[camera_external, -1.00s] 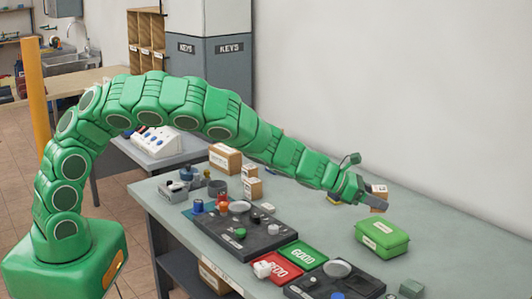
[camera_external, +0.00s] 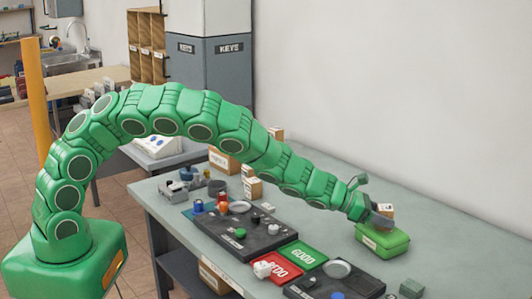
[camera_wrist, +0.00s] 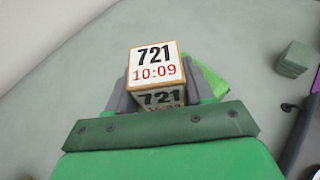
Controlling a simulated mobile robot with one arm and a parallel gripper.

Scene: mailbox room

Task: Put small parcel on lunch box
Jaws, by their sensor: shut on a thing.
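The small parcel is a cardboard box with a white label reading 721 10:09; it fills the middle of the wrist view (camera_wrist: 155,66) and shows small in the external view (camera_external: 386,210). My gripper (camera_external: 378,216) is shut on it, with grey fingers on both sides. The green lunch box (camera_external: 383,241) lies on the table, directly below the gripper and parcel. In the wrist view a bright green part of the lunch box (camera_wrist: 212,82) shows behind the parcel. I cannot tell whether the parcel touches the lid.
A green GOOD tray (camera_external: 303,254) and a red REDO tray (camera_external: 277,269) lie left of the lunch box. Dark trays with parts (camera_external: 250,243) stand beside them. A small grey-green block (camera_external: 411,288) is at the front right.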

